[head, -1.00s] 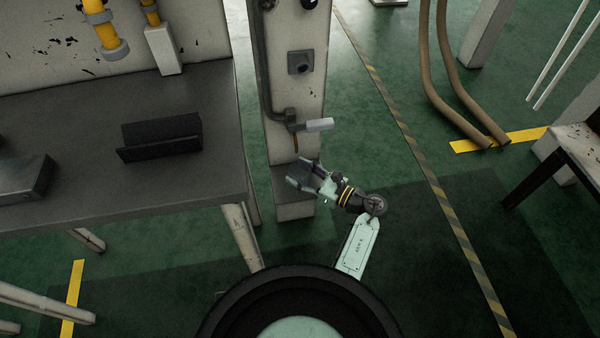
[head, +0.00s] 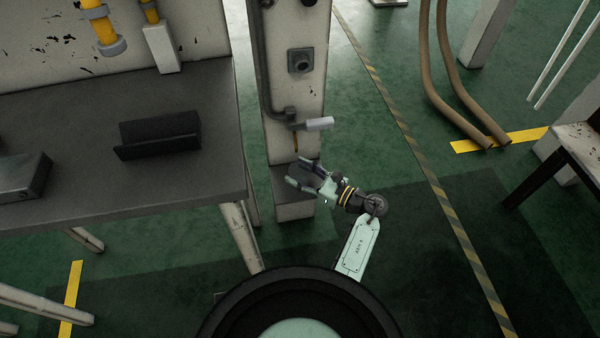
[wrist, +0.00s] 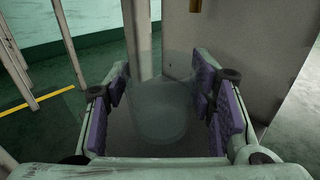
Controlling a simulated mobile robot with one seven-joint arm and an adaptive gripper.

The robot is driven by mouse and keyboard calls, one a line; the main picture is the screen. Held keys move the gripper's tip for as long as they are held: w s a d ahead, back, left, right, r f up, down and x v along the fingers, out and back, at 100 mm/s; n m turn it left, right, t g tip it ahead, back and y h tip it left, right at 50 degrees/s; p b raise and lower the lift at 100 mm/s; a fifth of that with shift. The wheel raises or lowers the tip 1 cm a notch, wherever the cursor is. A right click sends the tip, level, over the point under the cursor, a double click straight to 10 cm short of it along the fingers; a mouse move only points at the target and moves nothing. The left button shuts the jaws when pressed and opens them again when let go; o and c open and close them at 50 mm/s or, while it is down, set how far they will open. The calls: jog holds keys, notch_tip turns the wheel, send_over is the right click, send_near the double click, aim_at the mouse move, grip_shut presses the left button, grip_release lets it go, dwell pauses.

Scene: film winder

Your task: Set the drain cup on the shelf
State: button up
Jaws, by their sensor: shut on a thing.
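The drain cup (wrist: 160,112) is clear and see-through, upright between the purple pads of my gripper (wrist: 160,108) in the wrist view. The gripper is shut on it. In the head view my gripper (head: 297,174) reaches left to the foot of the pale pillar, over a small grey ledge (head: 294,198) that looks like the shelf. The cup itself is hard to make out there. A grey surface (wrist: 125,145) shows beneath the cup in the wrist view. I cannot tell whether the cup touches it.
A tap with a pale grey handle (head: 318,124) and a thin brown spout (head: 295,143) sticks out of the pillar (head: 290,90) just above my gripper. A dark table (head: 120,190) with a black holder (head: 160,137) stands to the left.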

jog(key=shift+f+b, duration=0.3)
jog(key=shift+b, duration=0.1)
jog(key=o, duration=1.2)
jog(key=shift+o, duration=0.3)
jog(key=o, duration=0.5)
jog(key=shift+d, duration=0.1)
